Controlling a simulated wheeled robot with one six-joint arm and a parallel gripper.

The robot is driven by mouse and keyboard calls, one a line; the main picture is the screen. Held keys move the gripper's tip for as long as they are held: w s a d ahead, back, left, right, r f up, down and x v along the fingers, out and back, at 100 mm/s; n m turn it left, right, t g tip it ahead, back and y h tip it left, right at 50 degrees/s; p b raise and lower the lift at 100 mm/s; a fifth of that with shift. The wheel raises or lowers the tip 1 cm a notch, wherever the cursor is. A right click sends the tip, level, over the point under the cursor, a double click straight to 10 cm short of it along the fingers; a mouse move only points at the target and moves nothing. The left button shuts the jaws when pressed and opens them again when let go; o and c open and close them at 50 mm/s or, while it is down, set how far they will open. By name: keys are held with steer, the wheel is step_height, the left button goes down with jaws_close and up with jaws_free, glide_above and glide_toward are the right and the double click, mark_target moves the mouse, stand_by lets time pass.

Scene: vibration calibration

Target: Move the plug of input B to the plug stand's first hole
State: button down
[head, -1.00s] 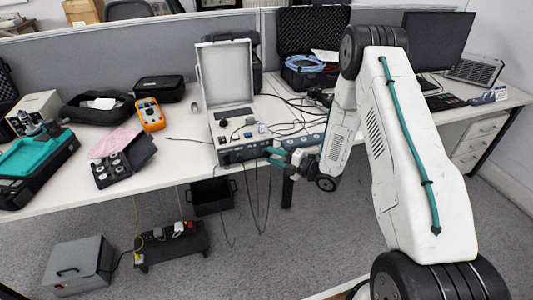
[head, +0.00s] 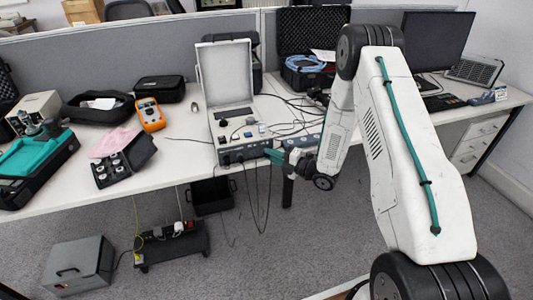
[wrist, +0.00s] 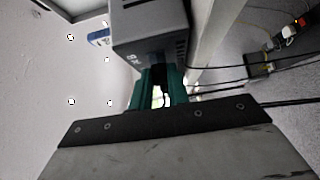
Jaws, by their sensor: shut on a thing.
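My gripper (head: 270,154) is at the front face of the grey calibrator case (head: 225,125), at its right end. In the wrist view the green fingers (wrist: 160,88) are shut on a small dark plug (wrist: 161,73) right at the case's front face (wrist: 135,40). The plug appears to be still in or against that face; its tip is hidden. In the head view the fingers hide the plug. A dark strip-shaped block (head: 308,142) lies on the table right of the case, partly behind my arm; I cannot tell whether it is the plug stand.
Black cables (head: 258,195) hang from the case front past the table edge. An orange multimeter (head: 149,113) and a dark box of small round parts (head: 125,160) are to the left. A power strip (head: 176,232) is on a low platform below.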

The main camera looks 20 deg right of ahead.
steer(key=shift+s, duration=0.85)
stand_by(0.9)
steer(key=shift+s, duration=1.7)
steer(key=shift+w, duration=0.1)
steer(key=shift+w+d+r+m+g+h, duration=1.2)
steer(key=shift+w+d+m, duration=0.65)
steer(key=shift+m, duration=1.5)
steer(key=shift+w+d+r+m+g+h, duration=0.85)
steer(key=shift+w+d+m+h, duration=0.8)
steer(key=shift+m, duration=1.75)
steer(key=shift+w+d+r+m+g+h, duration=1)
steer(key=shift+w+d+m, duration=1)
steer(key=shift+m, duration=1.35)
steer(key=shift+r, duration=0.15)
steer(key=shift+f, duration=1.5)
steer(key=shift+f, duration=0.75)
